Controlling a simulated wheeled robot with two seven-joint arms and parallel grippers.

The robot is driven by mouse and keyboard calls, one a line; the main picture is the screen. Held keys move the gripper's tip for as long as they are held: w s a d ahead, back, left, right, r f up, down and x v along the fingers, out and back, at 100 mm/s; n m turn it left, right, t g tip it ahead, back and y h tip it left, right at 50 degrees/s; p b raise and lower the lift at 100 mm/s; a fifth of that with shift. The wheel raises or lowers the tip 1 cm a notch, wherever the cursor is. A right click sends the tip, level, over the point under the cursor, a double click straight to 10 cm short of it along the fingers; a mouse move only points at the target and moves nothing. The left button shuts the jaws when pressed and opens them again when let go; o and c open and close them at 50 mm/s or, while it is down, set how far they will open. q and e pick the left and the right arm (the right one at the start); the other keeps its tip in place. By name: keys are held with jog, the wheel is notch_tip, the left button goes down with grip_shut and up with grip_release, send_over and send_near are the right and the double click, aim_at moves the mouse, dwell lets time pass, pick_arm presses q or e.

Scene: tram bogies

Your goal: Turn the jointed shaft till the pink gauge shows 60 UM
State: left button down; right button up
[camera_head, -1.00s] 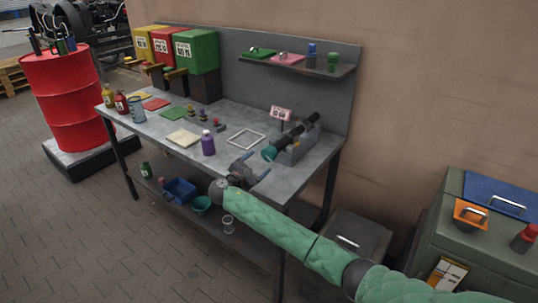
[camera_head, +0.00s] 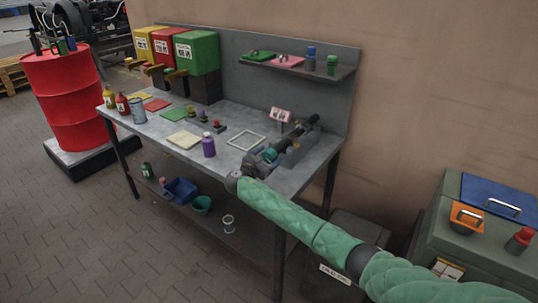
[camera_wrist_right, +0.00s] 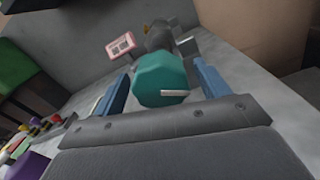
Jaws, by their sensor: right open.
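The jointed shaft (camera_head: 297,130) is dark and lies in a grey block fixture at the right end of the workbench. Its near end is a teal knob (camera_head: 270,154), which also shows in the right wrist view (camera_wrist_right: 160,80) with a white mark on its face. My right gripper (camera_head: 262,160) is open, with its blue fingers on either side of the knob; I cannot tell if they touch it. The pink gauge (camera_head: 281,114) stands behind the shaft; it also shows in the right wrist view (camera_wrist_right: 124,44), its reading too small to read. My left gripper is out of view.
A green cabinet (camera_head: 440,205) stands at the right.

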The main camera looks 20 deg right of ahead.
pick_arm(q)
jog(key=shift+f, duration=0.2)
pick_arm(e)
jog(key=shift+w+d, duration=0.15)
jog(key=shift+d, duration=0.05)
jog(key=c, duration=1)
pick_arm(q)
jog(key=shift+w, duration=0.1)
pick_arm(e)
jog(key=shift+f, duration=0.1)
